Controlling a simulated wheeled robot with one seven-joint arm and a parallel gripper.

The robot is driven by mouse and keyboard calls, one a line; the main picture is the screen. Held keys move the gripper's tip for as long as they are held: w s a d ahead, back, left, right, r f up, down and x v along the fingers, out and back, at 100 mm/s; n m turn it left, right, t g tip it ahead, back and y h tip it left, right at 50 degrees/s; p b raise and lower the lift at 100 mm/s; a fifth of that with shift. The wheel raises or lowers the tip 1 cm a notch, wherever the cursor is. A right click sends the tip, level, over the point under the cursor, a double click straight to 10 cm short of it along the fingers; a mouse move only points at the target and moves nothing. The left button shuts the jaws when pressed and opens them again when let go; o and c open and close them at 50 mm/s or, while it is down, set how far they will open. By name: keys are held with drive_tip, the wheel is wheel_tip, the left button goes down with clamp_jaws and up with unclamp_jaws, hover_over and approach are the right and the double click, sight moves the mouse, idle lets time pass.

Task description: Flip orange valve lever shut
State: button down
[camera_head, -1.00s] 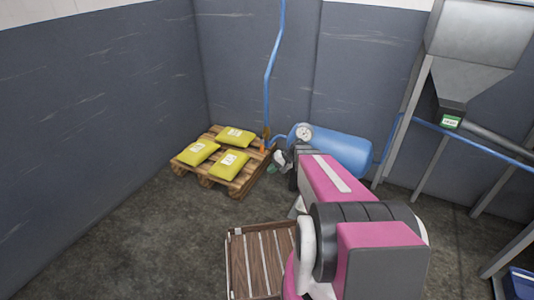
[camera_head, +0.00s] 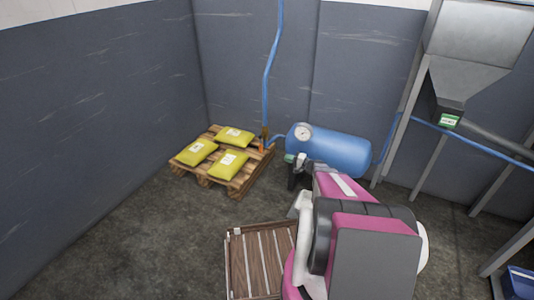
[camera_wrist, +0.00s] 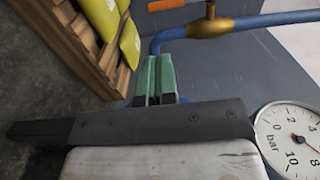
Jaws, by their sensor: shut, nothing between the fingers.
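The orange valve lever (camera_head: 262,149) shows small beside the pallet, at the lower end of the blue wall pipe. In the wrist view the lever (camera_wrist: 167,5) is at the top edge, partly cut off, and lies roughly along the pipe's line. The brass valve body (camera_wrist: 211,27) sits on the blue pipe (camera_wrist: 275,19) just right of it. My gripper (camera_wrist: 155,80) is shut and empty, its green fingertips just below the pipe in the picture and apart from the lever. In the head view my gripper (camera_head: 290,158) is right of the lever, by the tank's left end.
A blue tank (camera_head: 335,150) with a pressure gauge (camera_head: 302,132) stands close by my gripper. The gauge (camera_wrist: 288,140) also shows in the wrist view. A pallet (camera_head: 240,185) with yellow bags (camera_head: 229,164) is at left. A wooden crate (camera_head: 236,262) stands in front. Floor at left is clear.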

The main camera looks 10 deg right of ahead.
approach(261, 144)
drive_tip(key=w+a+f, duration=0.4)
drive_tip(key=a, duration=0.1)
drive_tip(key=shift+a+f, duration=0.2)
drive_tip(key=shift+a, duration=0.1)
drive_tip(key=shift+w, duration=0.1)
